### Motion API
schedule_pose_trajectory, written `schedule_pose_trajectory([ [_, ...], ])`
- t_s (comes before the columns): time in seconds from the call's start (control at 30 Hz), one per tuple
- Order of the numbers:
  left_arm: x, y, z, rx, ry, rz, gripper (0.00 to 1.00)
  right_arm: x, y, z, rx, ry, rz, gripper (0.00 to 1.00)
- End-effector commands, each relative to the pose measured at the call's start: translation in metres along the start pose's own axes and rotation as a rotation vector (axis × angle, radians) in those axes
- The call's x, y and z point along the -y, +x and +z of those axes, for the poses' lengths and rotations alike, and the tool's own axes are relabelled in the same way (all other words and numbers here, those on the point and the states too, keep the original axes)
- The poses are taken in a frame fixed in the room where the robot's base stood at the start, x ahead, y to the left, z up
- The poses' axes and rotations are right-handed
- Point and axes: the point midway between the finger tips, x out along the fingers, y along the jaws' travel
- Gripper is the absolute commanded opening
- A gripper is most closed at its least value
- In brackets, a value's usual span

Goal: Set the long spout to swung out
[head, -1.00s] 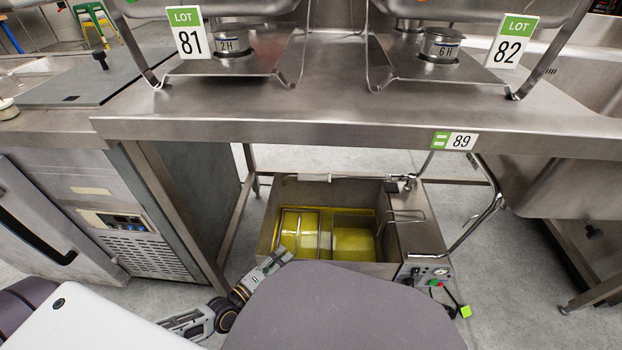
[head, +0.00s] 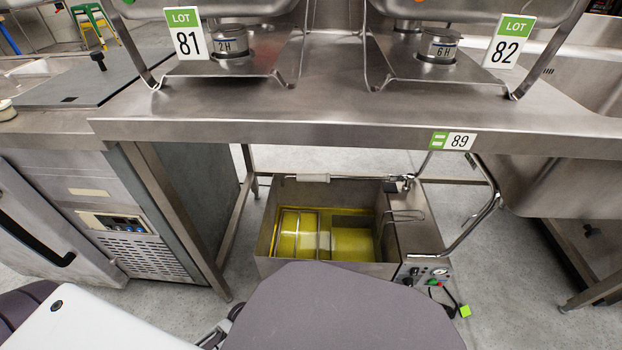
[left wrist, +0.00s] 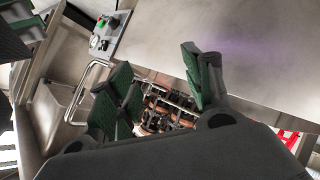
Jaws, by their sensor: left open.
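The long spout (head: 470,231) looks to be the bent chrome tube at the right of the floor-standing fryer (head: 265,240) in the head view. It rises behind the table edge and comes down slanting over the fryer's right side. A chrome tube (left wrist: 84,88) by the control panel shows in the left wrist view; I cannot tell for sure that it is the spout. My left gripper (left wrist: 155,65) is open, with green-padded fingers apart and nothing between them. In the head view it is out of sight, with only a bit of my arm showing at the bottom. My right gripper is in neither view.
The steel table (head: 330,132) overhangs the fryer and hides the top of the tube. A horizontal rod with a pale grip (head: 312,178) lies along the fryer's back rim. A sink (head: 575,180) stands right, a refrigerated cabinet (head: 130,225) left. Floor shows between them.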

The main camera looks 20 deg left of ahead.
Motion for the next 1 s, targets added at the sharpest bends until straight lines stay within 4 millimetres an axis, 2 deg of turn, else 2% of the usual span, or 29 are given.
schedule_pose_trajectory([
  [0.4, 0.0, -0.014, 0.02, 0.158, 0.204, -0.095, 0.51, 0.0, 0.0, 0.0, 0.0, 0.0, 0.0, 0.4],
  [1.0, 0.004, -0.026, 0.029, 0.246, 0.293, -0.139, 0.51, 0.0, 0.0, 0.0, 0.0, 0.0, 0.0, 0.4],
])
